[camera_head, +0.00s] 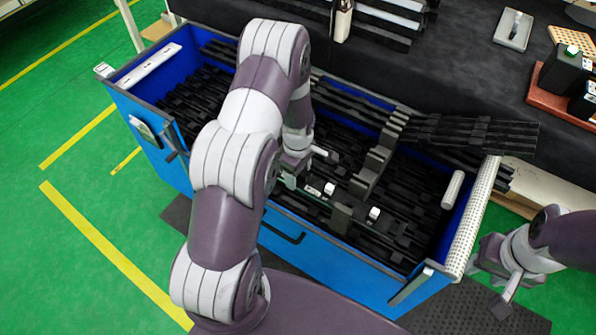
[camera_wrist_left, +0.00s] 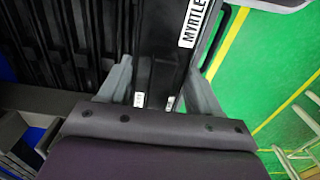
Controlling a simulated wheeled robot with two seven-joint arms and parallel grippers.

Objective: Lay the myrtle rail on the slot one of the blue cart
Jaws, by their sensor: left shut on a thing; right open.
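The blue cart (camera_head: 330,266) stands in the middle of the head view, filled with many long black rails lying in rows. My left gripper (camera_head: 296,172) is over the cart, partly hidden by my own arm. In the left wrist view my left gripper (camera_wrist_left: 160,92) is shut on the black myrtle rail (camera_wrist_left: 165,72), which bears a white label reading MYRTLE. In the head view I cannot pick out the held rail from the black rails around it. I cannot tell which place is slot one. My right gripper (camera_head: 508,278) is open and empty, outside the cart's right end.
Black bars (camera_head: 470,132) stick out over the cart's back right edge. A perforated white roll (camera_head: 475,215) lines the cart's right end. A dark bench (camera_head: 450,80) stands behind, with a brown tray (camera_head: 552,103) of black boxes. Green floor is free at left.

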